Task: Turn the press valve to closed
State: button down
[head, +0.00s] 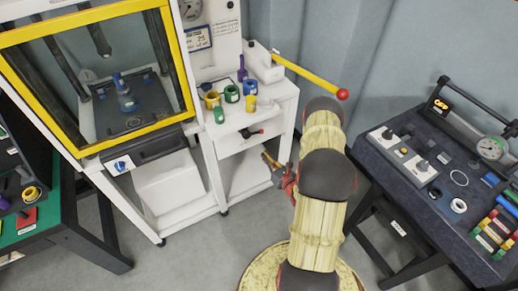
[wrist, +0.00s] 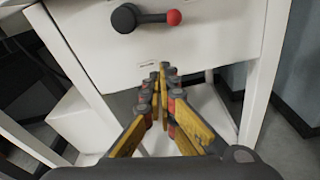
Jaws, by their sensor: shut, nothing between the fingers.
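The press valve (wrist: 147,17) is on the white front panel of the press bench, with a black round hub and a lever ending in a red ball. In the wrist view its lever lies nearly level and points right. It also shows small in the head view (head: 254,133). My gripper (wrist: 163,70) is shut and empty, its fingertips together below the valve and apart from it. In the head view my gripper (head: 267,156) is just below and right of the valve, beside the bench. A small label below the valve is too small to read.
A yellow-framed press enclosure (head: 88,75) stands left. Several coloured cups and rings sit on the white bench top (head: 272,98). A long yellow lever (head: 305,74) with a red ball sticks out right above. A dark table (head: 365,150) with a gauge and parts stands right.

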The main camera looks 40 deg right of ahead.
jog(key=b+x, duration=0.2)
jog(key=x, duration=0.7)
jog(key=shift+w+a+f, duration=0.1)
jog(key=shift+w, duration=0.15)
jog(key=r, duration=0.2)
jog(key=s+r, duration=0.1)
jog(key=r, duration=0.1)
jog(key=shift+d+b, duration=0.35)
jog(key=shift+b, duration=0.05)
jog(key=shift+d, duration=0.15)
